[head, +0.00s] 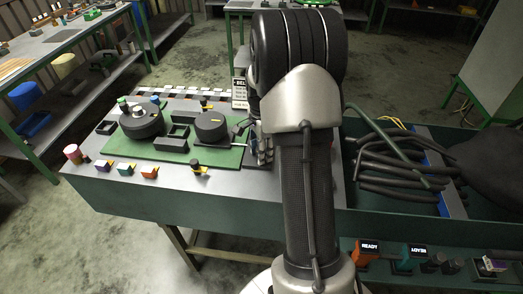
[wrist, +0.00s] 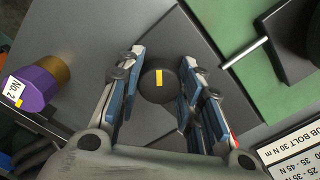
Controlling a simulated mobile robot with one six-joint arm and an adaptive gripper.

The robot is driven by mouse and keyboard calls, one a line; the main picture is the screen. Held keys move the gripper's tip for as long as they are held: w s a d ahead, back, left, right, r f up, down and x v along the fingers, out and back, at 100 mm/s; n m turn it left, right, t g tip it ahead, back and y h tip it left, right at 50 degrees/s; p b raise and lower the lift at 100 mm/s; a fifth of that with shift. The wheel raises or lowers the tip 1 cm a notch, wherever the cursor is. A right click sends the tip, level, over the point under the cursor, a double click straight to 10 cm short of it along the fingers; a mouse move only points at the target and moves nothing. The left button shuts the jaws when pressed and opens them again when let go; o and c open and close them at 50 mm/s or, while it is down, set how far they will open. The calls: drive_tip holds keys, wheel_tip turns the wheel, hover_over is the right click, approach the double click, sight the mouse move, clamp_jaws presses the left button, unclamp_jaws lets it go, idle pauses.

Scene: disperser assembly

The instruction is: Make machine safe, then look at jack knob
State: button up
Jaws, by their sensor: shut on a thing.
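My gripper (wrist: 160,95) points down over the grey bench plate, its blue-padded fingers on either side of a round dark knob (wrist: 158,86) with a yellow mark. It is shut on this knob. In the head view my gripper (head: 264,148) is at the right edge of the green mat, partly behind my arm, and the knob is hidden there. Another black knob with a yellow top (head: 200,168) stands at the bench's front edge. I cannot tell from any label which knob is the jack knob.
The green mat (head: 178,152) carries a dark round housing (head: 142,120) and a black drum (head: 211,125). A purple "NO. 2" block (wrist: 34,88) and a printed placard (wrist: 293,155) flank my gripper. Dark hoses (head: 400,170) fill the right tray.

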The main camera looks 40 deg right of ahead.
drive_tip(key=c, duration=0.3)
drive_tip(key=shift+c, duration=0.2)
drive_tip(key=shift+n+p, duration=0.3)
drive_tip(key=shift+n, duration=0.1)
drive_tip(key=n+p, duration=0.1)
drive_tip(key=n, duration=0.1)
drive_tip(key=shift+r+n+p, duration=0.1)
drive_tip(key=shift+n+p, duration=0.25)
drive_tip(key=shift+n, duration=0.05)
drive_tip(key=n+p, duration=0.2)
drive_tip(key=n, duration=0.2)
drive_tip(key=shift+s+n, duration=0.1)
drive_tip(key=shift+n, duration=0.2)
drive_tip(key=n+p, duration=0.1)
drive_tip(key=n, duration=0.2)
drive_tip(key=shift+n, duration=0.3)
drive_tip(key=n+p, duration=0.1)
drive_tip(key=n, duration=0.5)
drive_tip(key=shift+p, duration=0.4)
drive_tip(key=n+p, duration=0.1)
drive_tip(key=n, duration=0.5)
drive_tip(key=shift+d, duration=0.1)
drive_tip(key=shift+n, duration=0.4)
